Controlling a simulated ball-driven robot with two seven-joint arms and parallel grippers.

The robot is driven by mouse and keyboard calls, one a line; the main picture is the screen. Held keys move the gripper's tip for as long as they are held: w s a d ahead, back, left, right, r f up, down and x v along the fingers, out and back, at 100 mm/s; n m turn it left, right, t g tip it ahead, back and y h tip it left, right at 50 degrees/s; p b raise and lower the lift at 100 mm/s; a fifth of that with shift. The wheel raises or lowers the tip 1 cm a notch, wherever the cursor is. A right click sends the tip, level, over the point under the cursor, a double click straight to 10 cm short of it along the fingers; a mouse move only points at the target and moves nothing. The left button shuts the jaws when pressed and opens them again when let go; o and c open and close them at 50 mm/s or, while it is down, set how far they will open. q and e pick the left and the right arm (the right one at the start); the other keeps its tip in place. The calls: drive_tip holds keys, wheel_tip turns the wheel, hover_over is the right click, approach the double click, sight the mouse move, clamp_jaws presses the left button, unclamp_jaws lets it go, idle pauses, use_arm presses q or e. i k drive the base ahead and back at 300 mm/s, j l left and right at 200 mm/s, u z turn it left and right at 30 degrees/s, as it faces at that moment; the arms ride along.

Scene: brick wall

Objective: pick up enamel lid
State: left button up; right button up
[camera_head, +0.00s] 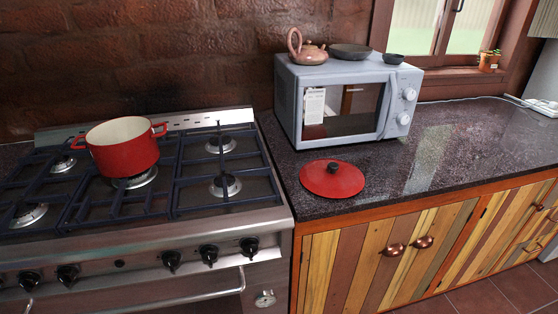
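The red enamel lid (331,181) lies flat on the dark speckled counter, near its front left corner, with its black knob (333,167) facing up. It sits just in front of the microwave and to the right of the stove. Neither of my grippers is in view.
The counter (455,140) to the right is mostly clear. The gas stove (240,205) has raised grates.

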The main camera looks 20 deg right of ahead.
sight(328, 178)
drive_tip(key=l+z, duration=0.4)
drive_tip(key=i+l+z, duration=0.2)
drive_tip(key=l+z, duration=0.2)
drive_tip(key=i+l+z, duration=0.15)
drive_tip(key=l+z, duration=0.25)
drive_tip(key=j, duration=0.1)
